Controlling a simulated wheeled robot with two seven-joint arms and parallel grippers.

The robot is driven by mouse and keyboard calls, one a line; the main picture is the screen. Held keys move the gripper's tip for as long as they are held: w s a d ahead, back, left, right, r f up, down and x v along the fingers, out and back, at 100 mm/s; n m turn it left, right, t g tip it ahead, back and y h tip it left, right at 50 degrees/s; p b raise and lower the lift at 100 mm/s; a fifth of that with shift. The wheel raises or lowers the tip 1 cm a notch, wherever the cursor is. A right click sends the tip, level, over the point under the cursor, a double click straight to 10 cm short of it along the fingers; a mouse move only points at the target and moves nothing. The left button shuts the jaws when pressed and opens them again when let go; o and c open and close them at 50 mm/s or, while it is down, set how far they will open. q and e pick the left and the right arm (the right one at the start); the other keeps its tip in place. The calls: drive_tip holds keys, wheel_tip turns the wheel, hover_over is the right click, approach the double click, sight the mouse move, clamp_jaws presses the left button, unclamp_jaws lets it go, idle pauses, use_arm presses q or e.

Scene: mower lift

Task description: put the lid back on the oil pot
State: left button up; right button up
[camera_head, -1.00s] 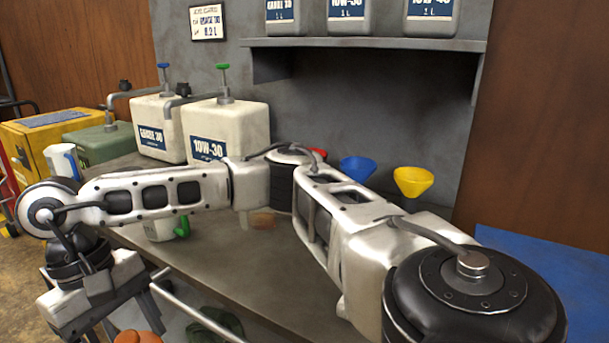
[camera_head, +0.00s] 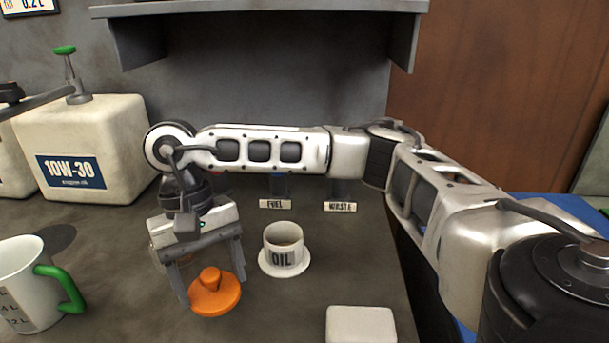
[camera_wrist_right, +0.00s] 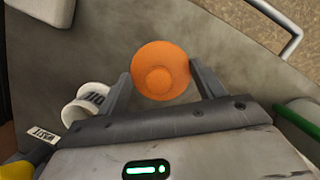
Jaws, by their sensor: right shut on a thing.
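The orange lid (camera_head: 213,296), with a knob on top, is between the fingers of my right gripper (camera_head: 211,284), which is shut on it. The lid also shows between the fingers in the right wrist view (camera_wrist_right: 161,72). The white oil pot (camera_head: 283,247), labelled OIL, stands upright and uncovered on a white saucer-like base, right of the lid and a little farther back. It shows left of the fingers in the right wrist view (camera_wrist_right: 88,101). The lid is apart from the pot. My left gripper is not in view.
A white measuring jug with a green handle (camera_head: 30,285) stands at the left. A white 10W-30 can (camera_head: 90,150) is behind it. FUEL (camera_head: 275,204) and WASTE (camera_head: 340,206) labels stand behind the pot. A pale block (camera_head: 361,325) lies at the front right.

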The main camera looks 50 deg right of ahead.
sight(225, 280)
drive_tip(key=d+m, duration=0.1)
drive_tip(key=m, duration=0.2)
drive_tip(key=d+r+m+t+y+p, duration=0.1)
drive_tip(key=m, duration=0.2)
drive_tip(key=d+m+y+p, duration=0.1)
drive_tip(key=m, duration=0.2)
drive_tip(key=shift+w+r+m+t, duration=0.1)
drive_tip(key=shift+r+m+t, duration=0.2)
drive_tip(key=d+r+m+t+h+p, duration=0.45)
drive_tip(key=d+m, duration=0.85)
drive_tip(key=m, duration=1.2)
drive_tip(key=shift+y, duration=0.65)
drive_tip(key=b+x, duration=0.4)
drive_tip(key=b, duration=0.1)
drive_tip(key=shift+a+f, duration=0.2)
drive_tip(key=shift+f, duration=0.05)
drive_tip(key=shift+f+b, duration=0.2)
drive_tip(key=shift+b, duration=0.1)
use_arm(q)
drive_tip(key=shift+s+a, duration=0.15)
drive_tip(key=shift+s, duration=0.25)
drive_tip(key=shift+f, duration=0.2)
